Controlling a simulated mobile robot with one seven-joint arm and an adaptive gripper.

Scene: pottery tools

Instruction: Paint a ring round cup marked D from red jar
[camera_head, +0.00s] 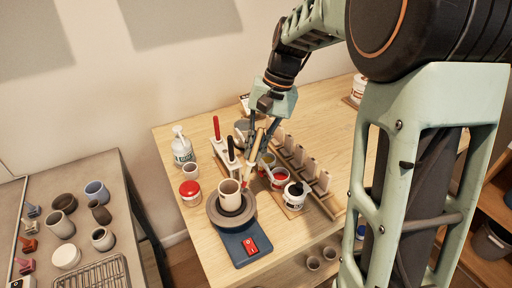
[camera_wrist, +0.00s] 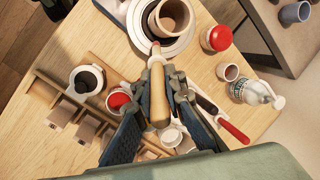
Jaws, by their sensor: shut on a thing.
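A beige cup (camera_head: 229,194) stands upright on the round grey wheel (camera_head: 215,217); no letter is readable on it. The cup (camera_wrist: 174,17) also shows at the top of the wrist view. My gripper (camera_head: 256,142) is shut on a wooden brush (camera_wrist: 158,95), held tilted with its tip down. An open jar of red paint (camera_head: 280,178) stands right of the wheel, and also shows left of the brush in the wrist view (camera_wrist: 117,100).
A wooden rack with tan pieces (camera_head: 309,165) runs along the right.

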